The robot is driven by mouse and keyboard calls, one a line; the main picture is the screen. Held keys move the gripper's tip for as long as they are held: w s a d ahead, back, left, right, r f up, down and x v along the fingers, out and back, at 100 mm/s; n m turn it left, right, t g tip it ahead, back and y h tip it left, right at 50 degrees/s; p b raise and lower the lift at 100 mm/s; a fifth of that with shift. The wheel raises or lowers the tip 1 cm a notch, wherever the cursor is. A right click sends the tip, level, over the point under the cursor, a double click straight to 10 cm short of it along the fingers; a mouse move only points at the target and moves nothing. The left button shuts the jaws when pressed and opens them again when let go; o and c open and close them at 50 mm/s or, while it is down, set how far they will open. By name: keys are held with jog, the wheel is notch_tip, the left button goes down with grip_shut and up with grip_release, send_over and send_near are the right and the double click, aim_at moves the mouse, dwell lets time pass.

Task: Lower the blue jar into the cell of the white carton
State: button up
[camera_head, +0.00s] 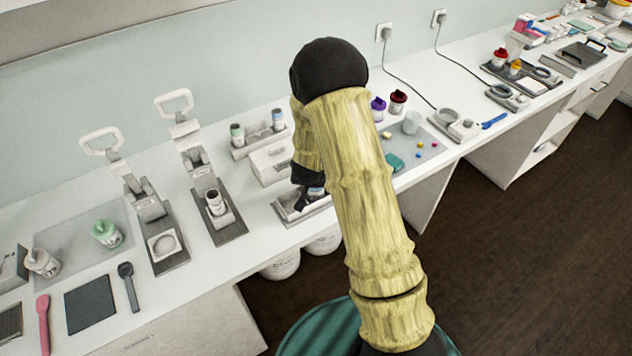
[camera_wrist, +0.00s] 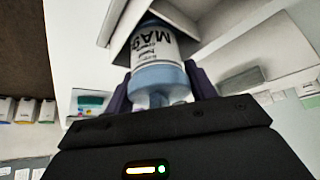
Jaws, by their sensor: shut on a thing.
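The blue jar (camera_wrist: 157,76) has a white label with upside-down dark lettering in the wrist view. My gripper (camera_wrist: 160,90) is shut on it, one dark finger on each side. The jar's far end is at the opening of the white carton (camera_wrist: 122,22), between pale walls; how deep it sits I cannot tell. In the head view my gripper (camera_head: 308,195) is low over the carton (camera_head: 291,217) at the bench's front edge. A small bluish part of the jar (camera_head: 316,191) shows there; my arm hides much of both.
A white box (camera_head: 268,162) and a rack with small bottles (camera_head: 259,140) stand behind the carton. A lever press (camera_head: 212,205) holding a white jar stands to the left. A grey mat (camera_head: 427,152) with a cup and small coloured pieces lies to the right.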

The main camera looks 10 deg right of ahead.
jog(key=o, duration=0.8)
jog(key=shift+s+a+f+g, duration=0.15)
jog(key=shift+s+f, duration=0.15)
jog(key=shift+f, duration=0.15)
jog(key=shift+s+f+g, duration=0.15)
jog(key=shift+s+f, duration=0.15)
jog(key=shift+f, duration=0.15)
jog(key=shift+c, duration=0.2)
jog(key=shift+o, duration=0.3)
jog(key=r+p, duration=0.1)
jog(key=p, duration=0.1)
jog(key=w+r, duration=0.1)
jog(key=shift+d+r+p, duration=0.25)
jog(key=shift+r+p, duration=0.05)
jog(key=shift+p, duration=0.1)
jog(key=shift+w+a+r+p, duration=0.1)
jog(key=shift+a+r+p, duration=0.05)
jog(key=shift+r+p, duration=1.55)
jog(key=shift+r, duration=0.15)
jog(key=shift+w, duration=0.1)
